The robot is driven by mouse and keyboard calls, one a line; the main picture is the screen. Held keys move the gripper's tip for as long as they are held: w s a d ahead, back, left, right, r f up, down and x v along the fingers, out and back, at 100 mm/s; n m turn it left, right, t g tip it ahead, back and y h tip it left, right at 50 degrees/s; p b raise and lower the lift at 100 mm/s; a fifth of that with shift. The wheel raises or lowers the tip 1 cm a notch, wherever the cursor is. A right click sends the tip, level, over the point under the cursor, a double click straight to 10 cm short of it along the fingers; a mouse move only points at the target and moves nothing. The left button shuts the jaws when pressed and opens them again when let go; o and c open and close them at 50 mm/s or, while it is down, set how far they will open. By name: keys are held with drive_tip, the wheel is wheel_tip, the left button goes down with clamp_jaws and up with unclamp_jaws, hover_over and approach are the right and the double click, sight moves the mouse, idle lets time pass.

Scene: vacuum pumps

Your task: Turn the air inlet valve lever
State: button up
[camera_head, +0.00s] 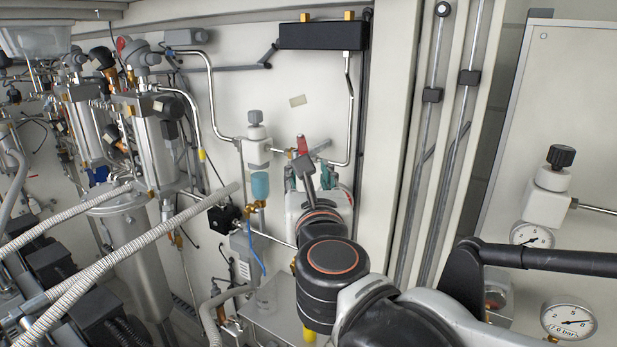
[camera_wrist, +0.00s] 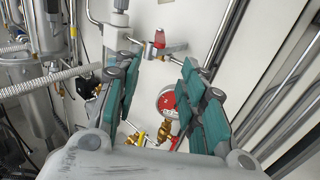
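My gripper (camera_wrist: 156,66) is open, with its two teal-padded fingers spread apart and nothing between them. In the wrist view, a small red lever or knob (camera_wrist: 160,38) sits on a silver fitting on the pipe, beyond the fingertips and roughly between them. The red part also shows in the head view (camera_head: 302,145), just above my gripper, apart from it as far as I can see. I cannot tell for sure which one is the air inlet valve lever. My arm hides much of the gripper in the head view.
A red-and-white round gauge (camera_wrist: 167,101) lies behind the right finger. A white regulator with a grey knob (camera_head: 256,133) and light-blue bowl (camera_head: 260,185) stands left of my gripper. A black box (camera_head: 322,36) is above. Metal cylinders (camera_head: 157,140) and ribbed hoses (camera_head: 130,255) crowd the left.

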drive_tip(key=c, duration=0.4)
drive_tip(key=shift+w+n, duration=0.3)
drive_tip(key=shift+w, duration=0.05)
clamp_jaws()
drive_tip(key=n+y, duration=0.5)
drive_tip(key=n, duration=0.4)
approach(302, 146)
drive_tip(key=a+r, duration=0.1)
drive_tip(key=w+d+n+g+y+b, duration=0.2)
drive_tip(key=d+n+g+y, duration=0.65)
drive_tip(key=n, duration=0.85)
drive_tip(key=w+a+t+h+p, duration=0.1)
drive_tip(key=w+a+t+p, duration=0.1)
drive_tip(key=w+a, duration=0.3)
drive_tip(key=shift+w+a+f, duration=0.2)
drive_tip(key=shift+w+a, duration=0.05)
drive_tip(key=shift+w, duration=0.5)
